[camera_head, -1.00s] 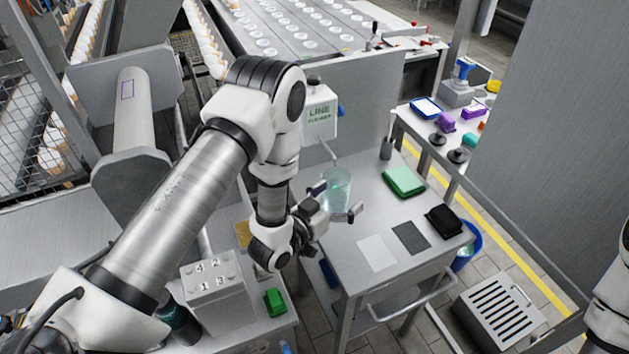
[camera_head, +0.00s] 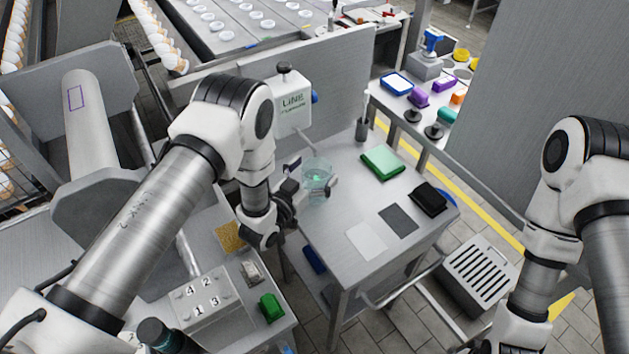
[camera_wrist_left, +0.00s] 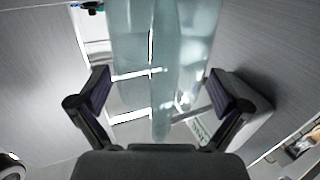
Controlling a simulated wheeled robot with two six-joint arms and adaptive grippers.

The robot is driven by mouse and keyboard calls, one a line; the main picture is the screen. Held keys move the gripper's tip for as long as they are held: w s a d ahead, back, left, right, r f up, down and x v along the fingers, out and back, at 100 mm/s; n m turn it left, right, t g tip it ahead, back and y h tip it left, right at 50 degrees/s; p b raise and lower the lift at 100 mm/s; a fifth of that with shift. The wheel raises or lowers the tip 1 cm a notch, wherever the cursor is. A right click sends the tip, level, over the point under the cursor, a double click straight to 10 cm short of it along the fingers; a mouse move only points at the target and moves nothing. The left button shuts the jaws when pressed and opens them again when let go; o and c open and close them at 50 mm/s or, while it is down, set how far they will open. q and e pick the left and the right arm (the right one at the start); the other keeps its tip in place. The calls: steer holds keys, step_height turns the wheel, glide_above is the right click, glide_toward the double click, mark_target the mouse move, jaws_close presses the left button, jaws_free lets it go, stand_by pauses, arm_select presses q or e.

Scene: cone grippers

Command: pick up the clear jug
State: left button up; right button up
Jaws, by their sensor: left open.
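The clear jug (camera_head: 317,176) stands upright on the grey metal table, near its left side, with a faint green tint inside. My left gripper (camera_head: 311,177) is open, with one finger on each side of the jug. In the left wrist view the jug (camera_wrist_left: 160,70) fills much of the space between the open fingers (camera_wrist_left: 160,92); a gap shows beside the finger pads. The jug's lower part is partly hidden by the gripper. My right arm comes in at the right, but its gripper is outside the frame.
A green packet (camera_head: 382,161), a black cloth (camera_head: 429,199), a dark square (camera_head: 398,221) and a white sheet (camera_head: 366,242) lie right of the jug on the table (camera_head: 335,222). A dark cup (camera_head: 361,130) stands behind. A metal panel (camera_head: 338,85) rises behind the table.

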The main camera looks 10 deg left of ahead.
arm_select(q)
steer(key=c, duration=1.7)
steer(key=shift+c, duration=0.2)
steer(key=shift+r, duration=0.1)
